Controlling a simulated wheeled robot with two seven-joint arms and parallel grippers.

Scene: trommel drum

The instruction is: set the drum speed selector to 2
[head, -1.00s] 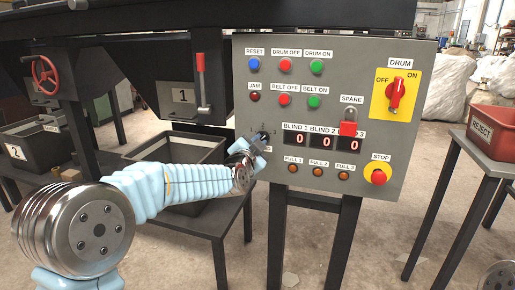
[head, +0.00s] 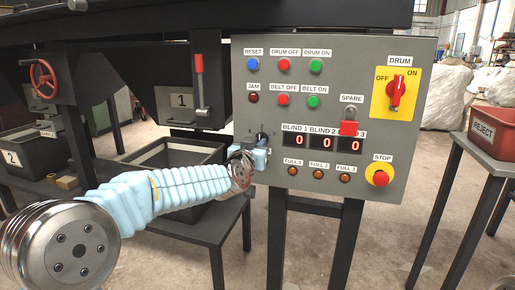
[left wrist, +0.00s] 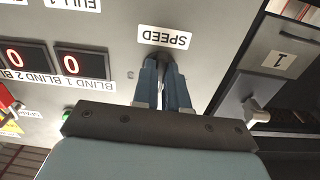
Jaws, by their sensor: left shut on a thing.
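The drum speed selector is a small dark knob (head: 262,137) at the lower left of the grey control panel (head: 215,73). My left gripper (head: 260,153) is at the knob, its arm coming in from the left. In the left wrist view, which is upside down, the two blue fingers (left wrist: 163,82) are shut on the dark knob (left wrist: 161,58), beside the SPEED label (left wrist: 164,38). The fingers cover most of the knob and its pointer. My right gripper is not in view.
Three red displays (head: 328,141) show 0 just right of the knob. A red padlock (head: 349,128) hangs at SPARE. The yellow DRUM switch (head: 396,92) and red STOP button (head: 380,179) are farther right. A dark bin (head: 178,152) stands behind my left forearm.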

